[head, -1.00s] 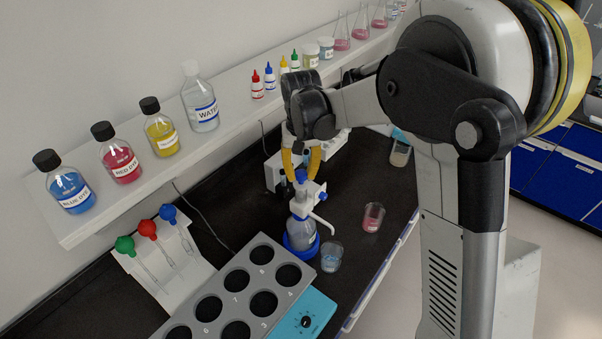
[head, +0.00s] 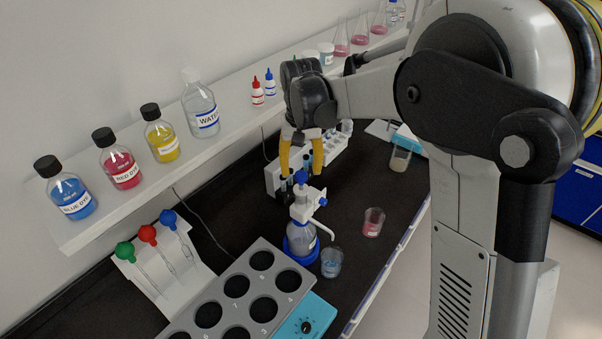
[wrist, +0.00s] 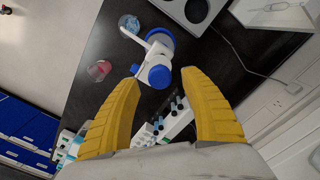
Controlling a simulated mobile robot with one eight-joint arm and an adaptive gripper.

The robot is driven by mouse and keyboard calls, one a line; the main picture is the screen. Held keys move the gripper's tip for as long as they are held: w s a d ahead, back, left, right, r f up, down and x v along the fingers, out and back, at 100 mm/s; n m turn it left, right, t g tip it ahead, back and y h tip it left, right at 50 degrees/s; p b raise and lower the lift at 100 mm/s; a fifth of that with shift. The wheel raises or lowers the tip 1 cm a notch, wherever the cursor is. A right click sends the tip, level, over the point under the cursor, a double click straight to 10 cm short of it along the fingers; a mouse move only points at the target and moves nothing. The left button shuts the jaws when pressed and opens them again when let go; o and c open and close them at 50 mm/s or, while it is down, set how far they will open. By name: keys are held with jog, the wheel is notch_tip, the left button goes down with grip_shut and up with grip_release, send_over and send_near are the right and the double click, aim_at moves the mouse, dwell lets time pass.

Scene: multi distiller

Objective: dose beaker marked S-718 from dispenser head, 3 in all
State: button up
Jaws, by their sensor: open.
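The dispenser bottle (head: 301,238) stands in a blue ring base on the black bench, with a blue-topped white head (head: 303,195) and a side spout. A beaker with bluish contents (head: 331,262) stands beside it, near the spout's side. A beaker with pink contents (head: 373,222) stands further right. No S-718 mark is legible. My gripper (head: 299,170) is open, fingers pointing down, above the dispenser head and apart from it as far as I can tell. In the wrist view, the blue top (wrist: 160,76) shows between and just beyond the open yellow fingers (wrist: 163,75).
A grey block with round holes (head: 250,290) and a teal unit (head: 308,318) stand in front. A white vial rack (head: 330,150) is behind my gripper. A shelf (head: 230,140) with bottles runs along the wall. Another beaker (head: 400,158) stands at the back right.

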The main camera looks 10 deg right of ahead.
aim_at(301, 174)
notch_tip(301, 174, up, 10)
dwell(0.3)
